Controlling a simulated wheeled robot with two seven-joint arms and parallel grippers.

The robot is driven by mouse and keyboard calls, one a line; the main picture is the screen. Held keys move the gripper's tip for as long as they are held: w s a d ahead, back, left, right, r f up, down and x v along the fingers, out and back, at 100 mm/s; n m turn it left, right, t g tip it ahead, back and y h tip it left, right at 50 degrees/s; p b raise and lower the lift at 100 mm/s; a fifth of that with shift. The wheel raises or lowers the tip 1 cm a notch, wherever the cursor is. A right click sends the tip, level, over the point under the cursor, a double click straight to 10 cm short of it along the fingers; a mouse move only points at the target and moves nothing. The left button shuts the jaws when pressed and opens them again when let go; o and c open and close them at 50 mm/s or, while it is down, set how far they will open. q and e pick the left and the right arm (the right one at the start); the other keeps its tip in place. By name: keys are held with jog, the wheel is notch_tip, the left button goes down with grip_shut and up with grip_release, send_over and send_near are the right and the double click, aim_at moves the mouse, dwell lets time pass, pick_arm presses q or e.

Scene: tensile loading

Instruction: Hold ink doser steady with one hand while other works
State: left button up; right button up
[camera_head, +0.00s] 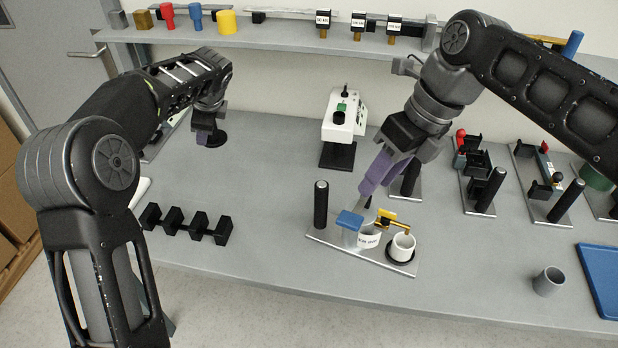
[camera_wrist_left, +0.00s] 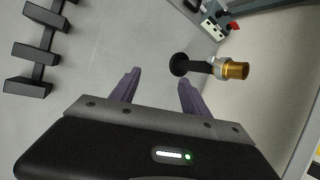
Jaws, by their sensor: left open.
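A station on a metal plate (camera_head: 330,243) at the front middle carries a blue-topped block (camera_head: 349,220), a yellow arm (camera_head: 392,219), a white cup (camera_head: 402,247) and a black post (camera_head: 321,205). Its white label (camera_head: 369,241) is too small to read surely, so I cannot tell which part is the ink doser. My right gripper (camera_head: 367,196) points down just above this station; its jaw gap is unclear. My left gripper (camera_head: 205,137) is at the back left, open and empty.
A black rack of several blocks (camera_head: 187,223) lies at the left. A white device with a green knob (camera_head: 343,116) stands at the back middle. More fixtures (camera_head: 478,170) stand at the right. A grey cup (camera_head: 548,281) and blue tray (camera_head: 600,277) are front right. The table's centre left is clear.

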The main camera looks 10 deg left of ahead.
pick_arm(q)
jog(key=s+d+f+m+g+h, duration=0.1)
jog(key=d+m, duration=0.2)
jog(key=d, duration=0.6)
jog(key=s+d+f+m+g+h, duration=0.1)
jog(key=s+d+f+m+h, duration=0.1)
jog(key=d, duration=0.6)
jog(key=m+g+h, duration=0.2)
jog(key=m+g, duration=0.1)
jog(key=m, duration=0.3)
send_over(321, 203)
jog(key=w, duration=0.2)
jog(key=shift+s+a+r, duration=0.1)
jog(key=shift+s, duration=0.05)
jog(key=shift+f, duration=3.95)
grip_shut()
